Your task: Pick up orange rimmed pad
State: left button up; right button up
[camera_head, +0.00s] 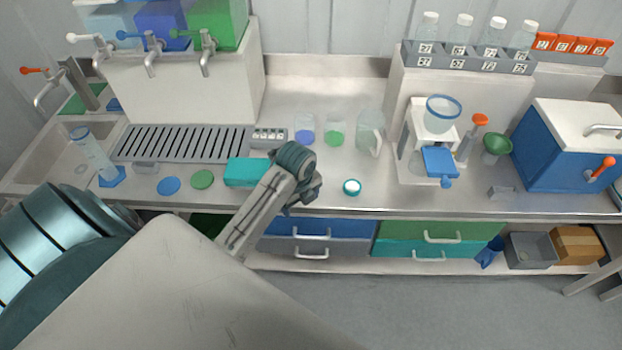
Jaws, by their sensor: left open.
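I cannot make out a pad with an orange rim in the head view. A small round white pad or dish with a teal rim (352,187) lies on the steel counter near its front edge, right of my left gripper. My left gripper (304,199) hangs over the front part of the counter, its wrist bent downward. It is open and apart from the teal-rimmed piece; nothing shows in it. Its wrist and arm hide part of the counter and drawers. My right gripper is not in view.
A teal box (247,172) sits just left of my gripper. Jars (335,134) stand behind it. A white stand with a blue-rimmed bowl (443,108) and an orange-handled blue unit (565,157) are at right. Several orange blocks (572,44) sit at back right.

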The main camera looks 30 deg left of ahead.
pick_arm(q)
jog(key=w+a+r+m+b, duration=0.1)
jog(key=w+m, duration=0.2)
jog(key=m, duration=0.1)
jog(key=w+a+r+m+b, duration=0.1)
jog(key=w+a+m, duration=0.1)
jog(key=w+m, duration=0.2)
jog(key=w+a+r+m+g+b, duration=0.1)
jog(key=w+m, duration=0.3)
jog(key=shift+w+a+r+h+b, duration=0.2)
jog(key=shift+w+r+h+b, duration=0.05)
jog(key=shift+h+b, duration=0.05)
jog(key=shift+f, duration=0.95)
notch_tip(320, 180, down, 5)
jog(key=p, duration=0.3)
jog(key=shift+r, duration=0.2)
jog(key=shift+f, duration=0.4)
jog(key=c, duration=1)
